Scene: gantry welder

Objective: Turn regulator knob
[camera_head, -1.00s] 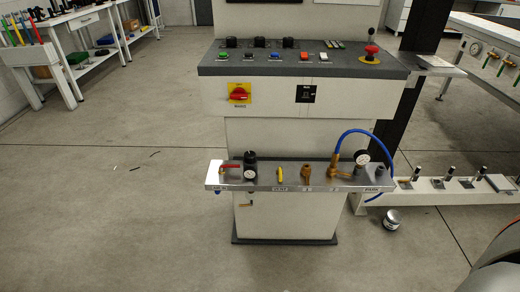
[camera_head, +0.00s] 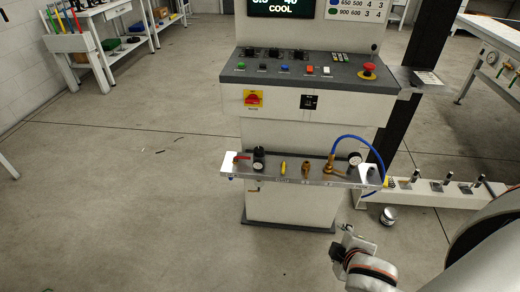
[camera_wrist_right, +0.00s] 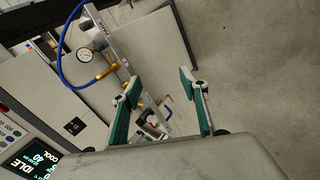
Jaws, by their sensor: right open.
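The regulator is a black upright knob (camera_head: 259,152) with a small gauge below it, near the left end of a grey metal shelf (camera_head: 300,178) on the front of the machine. My right gripper (camera_head: 346,238) is at the lower right of the head view, in front of and below the shelf, apart from the knob. In the right wrist view its two green-sided fingers (camera_wrist_right: 160,80) are spread with nothing held between them. The shelf's far end and small fittings show beyond and between the fingers; the knob is too small there to tell. My left gripper is not in view.
Left of the knob is a red lever (camera_head: 241,157); right are a yellow handle (camera_head: 283,168), brass fittings (camera_head: 306,170), and a gauge (camera_head: 354,159) with a blue hose (camera_head: 352,137). The control console (camera_head: 300,72) overhangs the shelf.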

